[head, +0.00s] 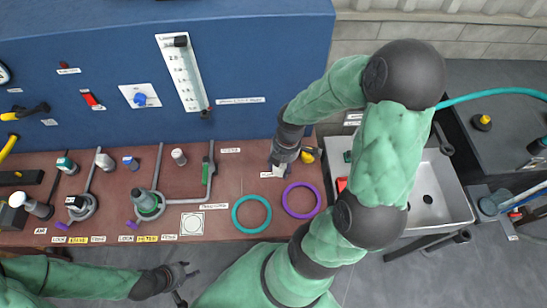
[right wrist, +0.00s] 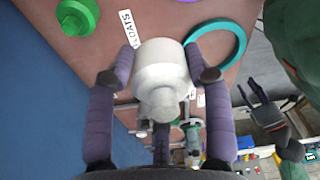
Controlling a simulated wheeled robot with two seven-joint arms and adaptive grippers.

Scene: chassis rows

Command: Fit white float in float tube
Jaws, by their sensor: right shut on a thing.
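The white float (right wrist: 160,70) is a pale, stepped round piece held between the two fingers of my right gripper (right wrist: 165,80) in the right wrist view. In the head view my right gripper (head: 281,166) is over the right part of the brown bench, and a bit of white shows at its tip. I take the upright tube with a printed scale (head: 182,72) on the blue panel as the float tube. It has dark ends, and my right gripper is apart from it, to its lower right. My left gripper (head: 180,280) is open and empty in front of the bench.
A teal ring (head: 251,214) and a purple ring (head: 301,200) lie on the bench (head: 120,178). Grey pipework with valves (head: 148,203) fills the left part. A green piece (right wrist: 77,16) lies near the floats label. A metal sink (head: 440,190) stands right of the bench.

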